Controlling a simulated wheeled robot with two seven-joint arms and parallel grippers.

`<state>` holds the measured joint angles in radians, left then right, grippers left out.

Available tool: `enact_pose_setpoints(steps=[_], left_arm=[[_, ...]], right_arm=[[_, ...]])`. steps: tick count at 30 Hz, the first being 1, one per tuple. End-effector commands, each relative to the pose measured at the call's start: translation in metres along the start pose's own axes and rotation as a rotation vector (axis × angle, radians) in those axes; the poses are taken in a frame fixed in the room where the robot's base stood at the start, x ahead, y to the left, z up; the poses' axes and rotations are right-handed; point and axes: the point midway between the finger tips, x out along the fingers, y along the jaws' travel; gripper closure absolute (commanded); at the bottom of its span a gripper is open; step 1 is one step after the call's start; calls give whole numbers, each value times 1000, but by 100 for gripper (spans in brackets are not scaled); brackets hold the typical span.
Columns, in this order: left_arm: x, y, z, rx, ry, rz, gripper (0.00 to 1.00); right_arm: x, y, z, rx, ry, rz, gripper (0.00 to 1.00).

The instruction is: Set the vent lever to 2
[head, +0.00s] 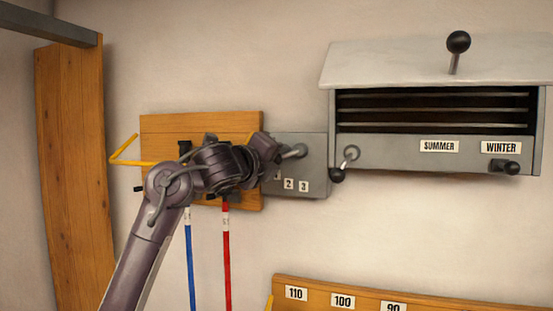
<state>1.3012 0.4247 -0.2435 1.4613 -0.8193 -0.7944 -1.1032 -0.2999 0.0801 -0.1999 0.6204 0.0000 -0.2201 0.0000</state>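A grey metal plate (313,160) on the wall carries the labels 2 (288,184) and 3 (303,187); a label to their left is mostly covered by my gripper. The lever's round pivot (299,150) shows on the plate, and its short arm points left and slightly down toward my gripper. The lever's outer end is hidden. My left gripper (272,152) is at the plate's left edge, at the hidden end of the lever. Its fingers are dark and bunched, so I cannot tell if they are open or closed on it. My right gripper is out of view.
A vent box (430,62) with SUMMER and WINTER labels and black-knobbed levers juts out at right. A wooden board (160,125) with a blue strap (190,265) and a red strap (226,260) is behind my arm. A numbered wooden rail (440,304) is below.

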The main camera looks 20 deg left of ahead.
Motion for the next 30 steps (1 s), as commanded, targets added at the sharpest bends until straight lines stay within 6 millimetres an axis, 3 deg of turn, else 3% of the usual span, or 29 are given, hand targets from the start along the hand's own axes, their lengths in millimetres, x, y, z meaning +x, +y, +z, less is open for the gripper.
enact_pose_setpoints(steps=[17, 30], left_arm=[[2, 5, -8, -35, 5, -1, 90], [4, 16, -26, -339, -26, -48, 90]], right_arm=[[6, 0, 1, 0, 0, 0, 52], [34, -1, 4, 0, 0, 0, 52]])
